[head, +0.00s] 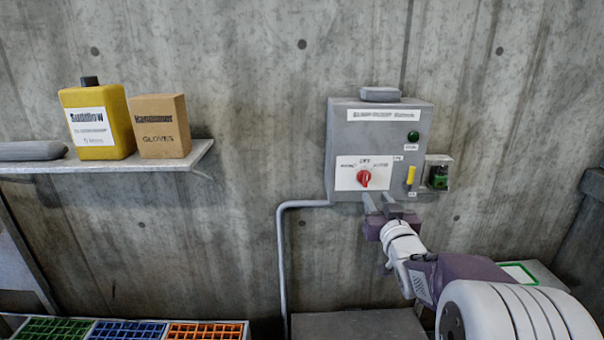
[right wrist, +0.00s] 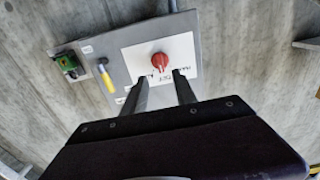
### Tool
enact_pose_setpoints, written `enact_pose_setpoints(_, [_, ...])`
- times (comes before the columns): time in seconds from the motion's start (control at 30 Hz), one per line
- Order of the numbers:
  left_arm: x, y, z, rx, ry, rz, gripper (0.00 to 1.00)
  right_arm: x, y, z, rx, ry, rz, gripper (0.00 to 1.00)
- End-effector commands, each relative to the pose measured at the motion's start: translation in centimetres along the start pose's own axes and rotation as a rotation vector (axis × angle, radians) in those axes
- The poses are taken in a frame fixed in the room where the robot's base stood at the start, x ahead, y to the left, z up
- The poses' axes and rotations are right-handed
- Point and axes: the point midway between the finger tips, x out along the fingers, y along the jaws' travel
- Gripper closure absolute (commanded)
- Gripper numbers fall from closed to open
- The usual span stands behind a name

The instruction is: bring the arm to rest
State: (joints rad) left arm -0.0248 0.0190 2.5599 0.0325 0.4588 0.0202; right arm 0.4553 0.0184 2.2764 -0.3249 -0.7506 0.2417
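My right gripper (head: 379,199) is just below the lower edge of a grey control box (head: 380,138) on the wall. Its two fingers are apart with nothing between them. The box has a red rotary knob (head: 363,178) on a white plate, just above the fingertips. In the right wrist view the open fingers (right wrist: 161,77) point toward the red knob (right wrist: 159,61), which shows beyond the gap and looks clear of them. My left arm and gripper are not in view.
A yellow lever (head: 410,175) and a small green-and-black device (head: 438,178) sit right of the knob. A shelf (head: 115,164) at left holds a yellow jug (head: 97,122) and a gloves box (head: 160,126). Coloured crates (head: 125,330) stand at lower left. A conduit (head: 281,255) runs down the wall.

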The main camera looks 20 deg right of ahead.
Motion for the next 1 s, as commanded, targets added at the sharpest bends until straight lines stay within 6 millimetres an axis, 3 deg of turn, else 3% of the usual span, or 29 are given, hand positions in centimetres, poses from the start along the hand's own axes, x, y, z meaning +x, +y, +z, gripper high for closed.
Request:
enact_pose_setpoints(0.07, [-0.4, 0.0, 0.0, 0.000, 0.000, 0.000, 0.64, 0.1, -1.0, -0.4, 0.000, 0.000, -0.020, 0.66])
enact_pose_setpoints(0.1, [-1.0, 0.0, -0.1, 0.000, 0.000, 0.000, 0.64, 0.2, -2.4, -1.0, 0.000, 0.000, -0.050, 0.66])
enact_pose_setpoints(0.17, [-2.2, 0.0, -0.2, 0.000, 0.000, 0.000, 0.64, 0.1, -6.1, -1.7, 0.003, -0.011, -0.125, 0.66])
enact_pose_setpoints(0.2, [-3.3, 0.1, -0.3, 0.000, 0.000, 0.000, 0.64, -0.4, -9.4, -1.3, 0.017, -0.055, -0.183, 0.66])
enact_pose_setpoints(0.27, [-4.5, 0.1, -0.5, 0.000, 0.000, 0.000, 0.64, -2.1, -12.7, 3.0, 0.025, -0.240, -0.219, 0.66])
enact_pose_setpoints(0.33, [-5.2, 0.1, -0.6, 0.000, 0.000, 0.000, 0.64, -5.4, -14.5, 8.9, 0.002, -0.483, -0.228, 0.66])
enact_pose_setpoints(0.4, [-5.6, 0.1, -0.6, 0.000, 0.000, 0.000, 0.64, -9.6, -14.9, 14.1, -0.032, -0.719, -0.224, 0.66])
enact_pose_setpoints(0.5, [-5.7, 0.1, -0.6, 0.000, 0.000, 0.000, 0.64, -16.1, -14.1, 19.7, -0.078, -1.019, -0.205, 0.66])
enact_pose_setpoints(0.6, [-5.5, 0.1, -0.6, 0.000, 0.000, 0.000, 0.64, -21.6, -12.7, 22.8, -0.100, -1.249, -0.181, 0.66])
enact_pose_setpoints(0.7, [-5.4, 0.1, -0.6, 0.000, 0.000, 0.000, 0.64, -25.2, -12.0, 23.8, -0.116, -1.395, -0.177, 0.66])
enact_pose_setpoints(0.8, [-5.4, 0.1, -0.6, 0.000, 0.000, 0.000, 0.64, -26.8, -11.6, 24.1, -0.133, -1.462, -0.183, 0.66])
enact_pose_setpoints(1.0, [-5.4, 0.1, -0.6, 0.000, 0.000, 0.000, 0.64, -26.9, -11.6, 24.1, -0.142, -1.467, -0.188, 0.66])
